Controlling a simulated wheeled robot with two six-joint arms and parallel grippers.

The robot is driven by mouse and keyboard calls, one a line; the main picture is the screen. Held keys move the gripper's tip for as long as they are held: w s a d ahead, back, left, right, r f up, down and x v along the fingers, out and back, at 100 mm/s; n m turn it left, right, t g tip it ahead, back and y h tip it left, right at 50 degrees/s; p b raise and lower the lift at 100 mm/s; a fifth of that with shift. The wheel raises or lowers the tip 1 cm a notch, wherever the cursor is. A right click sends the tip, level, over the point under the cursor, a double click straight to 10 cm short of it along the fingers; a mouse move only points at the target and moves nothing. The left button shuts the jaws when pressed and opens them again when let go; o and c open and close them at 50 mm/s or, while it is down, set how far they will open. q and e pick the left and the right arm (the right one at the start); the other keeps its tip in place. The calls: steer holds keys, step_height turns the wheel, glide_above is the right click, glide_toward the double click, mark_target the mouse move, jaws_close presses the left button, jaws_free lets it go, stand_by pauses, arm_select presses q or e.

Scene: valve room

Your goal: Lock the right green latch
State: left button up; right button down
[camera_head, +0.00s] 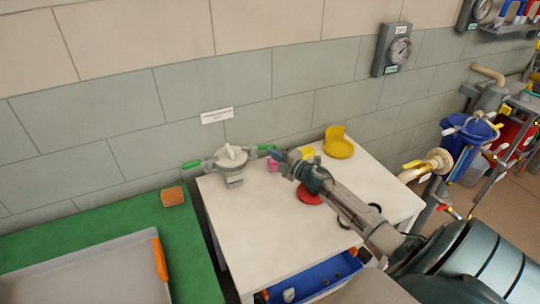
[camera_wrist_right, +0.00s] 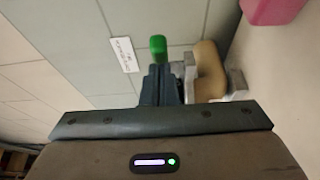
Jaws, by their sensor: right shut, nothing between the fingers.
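A grey metal fixture with a pale round top (camera_head: 231,157) sits at the table's back left. Its left green latch (camera_head: 191,164) sticks out to the left. Its right green latch (camera_head: 266,147) points out to the right, and its green end shows in the right wrist view (camera_wrist_right: 158,45). My right gripper (camera_head: 279,155) is shut and empty, its tips right by the right latch. In the wrist view the fingers (camera_wrist_right: 160,82) lie just below the green end; whether they touch it I cannot tell. The fingers hide part of the latch. My left gripper is not in view.
On the white table (camera_head: 240,230), a pink item (camera_head: 272,166), yellow block (camera_head: 307,152), yellow holder (camera_head: 339,149) and red disc (camera_head: 309,195) lie around my right arm. A blue drawer (camera_head: 320,274) is open in front. A green bench (camera_head: 150,209) stands left; the wall is behind.

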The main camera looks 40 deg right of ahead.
steer(key=shift+w+d+n+g+y+b, duration=0.2)
steer(key=shift+w+d+n+y+b, duration=0.4)
steer(key=shift+d+y+b, duration=0.2)
steer(key=shift+w+d+n+g+y+b, duration=0.2)
steer(key=shift+w+d+n+y+b, duration=0.4)
steer(key=shift+y+b, duration=0.25)
steer(key=shift+d, duration=0.1)
steer(key=shift+d+r, duration=0.1)
steer(key=shift+r, duration=0.15)
